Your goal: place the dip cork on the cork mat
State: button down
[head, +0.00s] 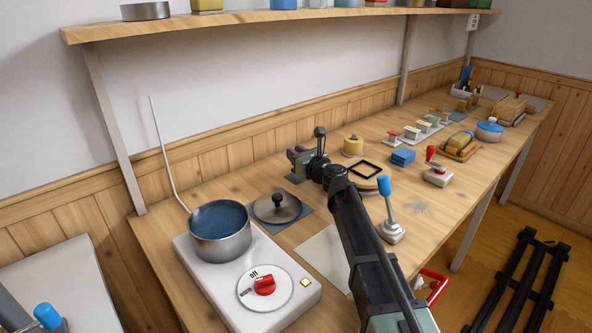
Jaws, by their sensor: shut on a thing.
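My dark arm reaches away from the lower right to the middle of the bench. My gripper (319,158) is at its far end, small and dark against a green and purple device (301,160). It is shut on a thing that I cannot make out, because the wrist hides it. I cannot pick out the dip cork for certain. A flat, round tan board (379,185) lies just right of my gripper, with a black square frame (366,169) on it. I cannot tell whether this board is the cork mat. A tan lidded jar (352,146) stands behind it.
A pot (220,232) stands on a white hotplate (292,312) at the near left. A blue-knobbed lever (388,215) and a red-handled switch (436,172) stand to the right. A shelf (260,27) overhangs the bench.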

notch_tip(320, 180, down, 2)
jog(key=shift+f+b, duration=0.15)
jog(key=shift+b, duration=0.15)
jog(key=shift+r+p, duration=0.3)
jog(key=shift+f, duration=0.25)
jog(key=c, duration=1)
grip_release()
jog(key=shift+r, duration=0.1)
jog(key=shift+r, duration=0.2)
jog(key=v, duration=0.7)
jog(key=shift+s+d, duration=0.15)
